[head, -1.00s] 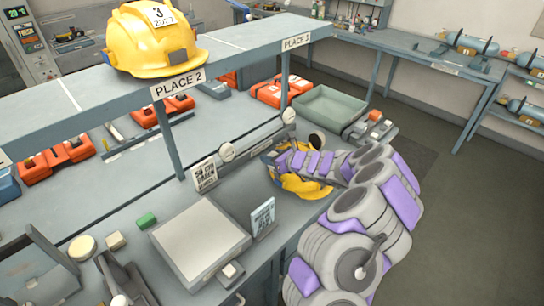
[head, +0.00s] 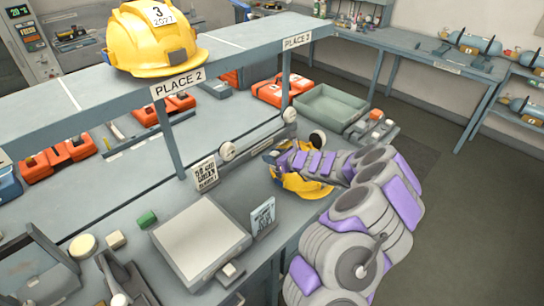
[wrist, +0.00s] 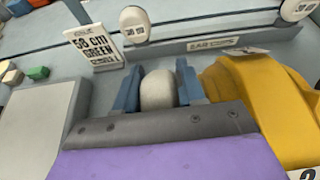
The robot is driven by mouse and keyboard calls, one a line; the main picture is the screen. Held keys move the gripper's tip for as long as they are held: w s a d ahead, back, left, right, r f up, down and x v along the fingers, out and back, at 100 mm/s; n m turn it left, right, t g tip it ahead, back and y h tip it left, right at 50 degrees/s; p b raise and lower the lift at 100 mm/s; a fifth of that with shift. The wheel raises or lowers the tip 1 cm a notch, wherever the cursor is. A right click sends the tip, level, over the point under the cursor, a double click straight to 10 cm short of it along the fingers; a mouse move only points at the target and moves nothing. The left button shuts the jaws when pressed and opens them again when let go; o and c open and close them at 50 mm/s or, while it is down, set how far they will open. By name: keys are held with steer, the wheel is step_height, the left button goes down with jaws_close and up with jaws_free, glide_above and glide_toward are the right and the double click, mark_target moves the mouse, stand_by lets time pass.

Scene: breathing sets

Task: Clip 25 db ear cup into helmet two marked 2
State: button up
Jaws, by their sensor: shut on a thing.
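My gripper (wrist: 158,88) shows in the wrist view with its two blue fingers either side of a pale, rounded ear cup (wrist: 159,91). It is shut on this cup; no marking on the cup is readable. A yellow helmet (wrist: 240,95) is just right of the fingers, with part of a numbered label at the lower right corner. In the head view the helmet (head: 312,190) rests on the bench, partly hidden by my gripper (head: 276,157). The held cup cannot be made out there. I cannot tell whether cup and helmet touch.
Two round cups stand along the bench rail (wrist: 135,25) (wrist: 297,9). A sign reading 58 cm green (wrist: 94,46) stands left of my gripper. A grey scale-like box (head: 200,238) is at the left. Another yellow helmet marked 3 (head: 155,40) sits on the shelf above.

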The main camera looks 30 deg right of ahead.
steer(key=shift+d, duration=0.55)
steer(key=shift+p, duration=0.45)
steer(key=shift+d+f, duration=0.1)
steer(key=shift+f, duration=0.05)
steer(key=shift+f+b, duration=1)
steer(key=shift+f, duration=0.85)
steer(key=o, duration=1.2)
steer(key=p+v, duration=0.3)
steer(key=v, duration=1.4)
steer(key=shift+s+p, duration=0.2)
steer(key=shift+p, duration=0.15)
